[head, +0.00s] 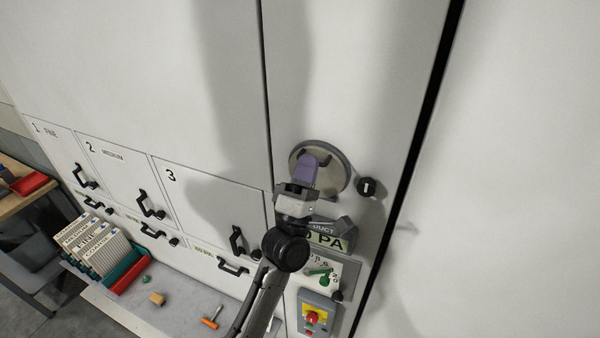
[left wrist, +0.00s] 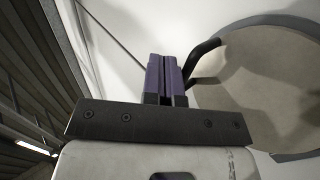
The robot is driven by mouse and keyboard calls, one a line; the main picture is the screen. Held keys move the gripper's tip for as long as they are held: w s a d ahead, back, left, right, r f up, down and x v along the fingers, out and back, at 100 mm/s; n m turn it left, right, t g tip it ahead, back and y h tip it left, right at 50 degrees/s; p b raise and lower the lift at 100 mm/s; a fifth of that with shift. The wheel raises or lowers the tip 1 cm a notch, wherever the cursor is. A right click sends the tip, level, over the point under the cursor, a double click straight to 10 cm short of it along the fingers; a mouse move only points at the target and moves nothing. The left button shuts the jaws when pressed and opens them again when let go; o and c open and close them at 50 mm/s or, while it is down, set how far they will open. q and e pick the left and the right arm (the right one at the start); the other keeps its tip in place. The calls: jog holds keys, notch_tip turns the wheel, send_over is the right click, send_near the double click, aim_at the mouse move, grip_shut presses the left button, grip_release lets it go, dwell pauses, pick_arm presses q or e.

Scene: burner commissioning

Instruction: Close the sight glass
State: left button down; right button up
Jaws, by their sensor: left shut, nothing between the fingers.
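The sight glass (head: 337,182) is a round disc with a grey rim and a beige face on the white cabinet front. A dark curved handle shows on it. In the left wrist view the disc (left wrist: 270,85) fills the right side, with its black handle (left wrist: 203,57) at its left edge. I cannot tell how far the disc stands from the panel. My left gripper (head: 309,164) is in front of the disc and hides part of it. Its purple fingers (left wrist: 167,75) are shut and empty, just left of the handle; contact is unclear. My right gripper is not in view.
A black knob (head: 367,187) sits right of the disc. Below are a pressure display (head: 332,239), a green-handled selector (head: 319,272) and a red button on yellow (head: 312,316). Numbered doors with black handles (head: 150,206) are at left. A grey shelf (head: 185,302) holds small loose items.

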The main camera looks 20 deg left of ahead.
pick_arm(q)
jog(key=s+a+r, duration=0.1)
jog(key=s+r, duration=0.1)
jog(key=s, duration=1.1)
jog(key=shift+s+a+r, duration=0.2)
jog(key=shift+s+r, duration=0.1)
jog(key=shift+r, duration=0.05)
